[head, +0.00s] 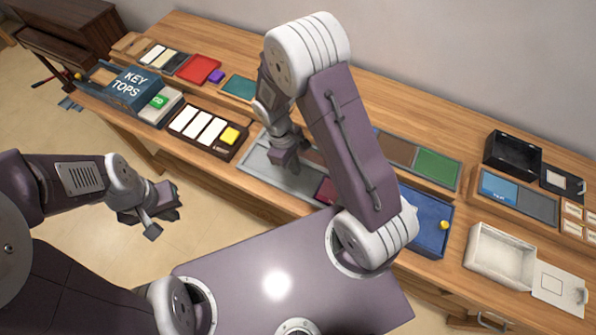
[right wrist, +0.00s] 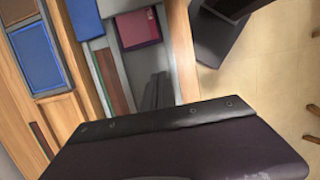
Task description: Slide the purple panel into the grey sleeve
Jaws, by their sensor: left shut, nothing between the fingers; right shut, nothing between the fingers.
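A dark purple-red panel (head: 325,190) lies at the right part of a long grey sleeve-like tray (head: 262,170), partly hidden behind my right arm. The panel also shows in the right wrist view (right wrist: 138,29), at the top, on the grey surface (right wrist: 143,66). I cannot tell how far it sits inside the sleeve. My right gripper (head: 287,162) is shut and empty, pointing down over the grey tray, left of the panel. My left gripper (head: 160,212) is shut and empty, off the table's front edge over the floor.
A yellow-ended key tray (head: 229,135) and a blue KEY TOPS box (head: 130,86) stand to the left. A brown and green tray (head: 437,165) lies behind.

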